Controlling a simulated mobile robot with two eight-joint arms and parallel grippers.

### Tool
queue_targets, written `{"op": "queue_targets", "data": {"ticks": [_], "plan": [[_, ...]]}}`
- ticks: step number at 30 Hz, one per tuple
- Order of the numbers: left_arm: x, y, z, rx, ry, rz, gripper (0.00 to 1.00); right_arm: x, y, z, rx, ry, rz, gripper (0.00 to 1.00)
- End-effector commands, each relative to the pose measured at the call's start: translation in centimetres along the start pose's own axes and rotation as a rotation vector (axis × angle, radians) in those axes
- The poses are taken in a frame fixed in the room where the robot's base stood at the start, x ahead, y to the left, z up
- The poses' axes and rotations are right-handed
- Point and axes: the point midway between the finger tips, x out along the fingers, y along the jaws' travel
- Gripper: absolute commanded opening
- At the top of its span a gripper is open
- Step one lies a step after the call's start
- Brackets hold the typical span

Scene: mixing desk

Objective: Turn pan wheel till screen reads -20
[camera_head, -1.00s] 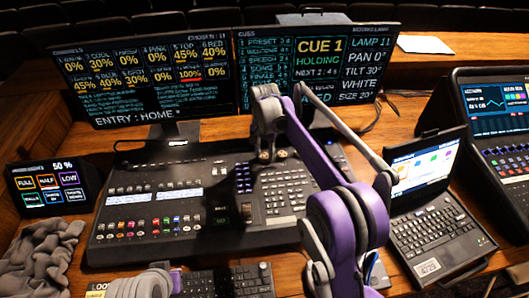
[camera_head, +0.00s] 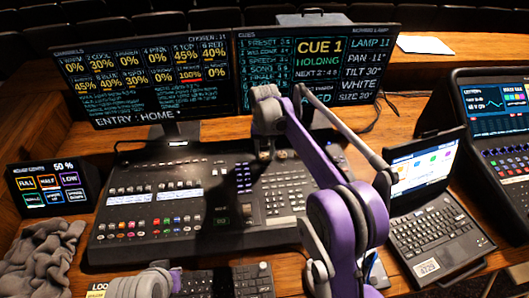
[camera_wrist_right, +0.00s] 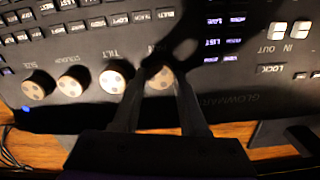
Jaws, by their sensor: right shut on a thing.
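The pan wheel (camera_wrist_right: 160,78) is a round pale-topped knob at the end of a row of knobs in the right wrist view. My right gripper (camera_wrist_right: 163,72) is shut around it, one finger on each side. In the head view my right gripper (camera_head: 265,154) reaches the back edge of the lighting desk (camera_head: 215,238), where its fingers hide most of the wheel. The right screen (camera_head: 358,60) shows PAN at about -11, with TILT 30 under it. My left gripper is out of view; only a piece of my left arm shows at the bottom.
The tilt knob (camera_wrist_right: 112,80), colour knob (camera_wrist_right: 70,84) and size knob (camera_wrist_right: 38,86) stand beside the wheel. The monitors rise close behind the desk. A laptop (camera_head: 433,225) stands right of it, a small touch screen (camera_head: 50,188) left.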

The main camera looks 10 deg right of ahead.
Motion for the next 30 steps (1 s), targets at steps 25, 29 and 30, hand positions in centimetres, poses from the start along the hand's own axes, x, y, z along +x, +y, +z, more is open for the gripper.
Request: {"op": "queue_targets", "data": {"ticks": [25,29,30], "plan": [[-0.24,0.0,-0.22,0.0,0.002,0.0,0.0,-0.02,-0.02,0.01,-0.306,0.0,0.0,0.0],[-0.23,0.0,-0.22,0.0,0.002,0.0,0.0,-0.02,-0.02,0.01,-0.306,0.0,0.0,0.0],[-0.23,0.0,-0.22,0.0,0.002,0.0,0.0,-0.02,-0.02,0.01,-0.306,0.0,0.0,0.0]]}}
